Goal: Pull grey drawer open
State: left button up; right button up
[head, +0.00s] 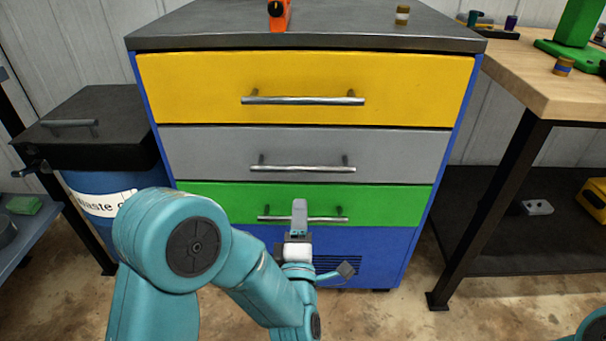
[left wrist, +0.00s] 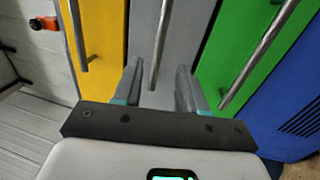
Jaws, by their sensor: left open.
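The grey drawer (head: 210,150) is the middle front of the cabinet, between the yellow and green ones, and looks shut. Its metal bar handle (head: 303,169) runs level across it. My left gripper (head: 299,215) is open and empty, in front of the green drawer in the head view, below the grey handle. In the left wrist view the two fingers (left wrist: 160,88) point at the grey drawer (left wrist: 190,30). The grey handle (left wrist: 161,40) lies ahead, its near end showing between the fingers; I see no contact. My right gripper is not in view.
The yellow drawer (head: 200,85) is above and the green drawer (head: 205,200) below, its handle (head: 325,219) close to my left gripper. A lidded blue bin (head: 80,185) stands left. A wooden workbench (head: 540,95) stands right. An orange tool (head: 279,14) lies on the cabinet top.

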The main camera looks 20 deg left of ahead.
aim_at(302, 166)
pick_arm(q)
jog(key=b+x, duration=0.1)
jog(key=x, duration=1.2)
grip_shut()
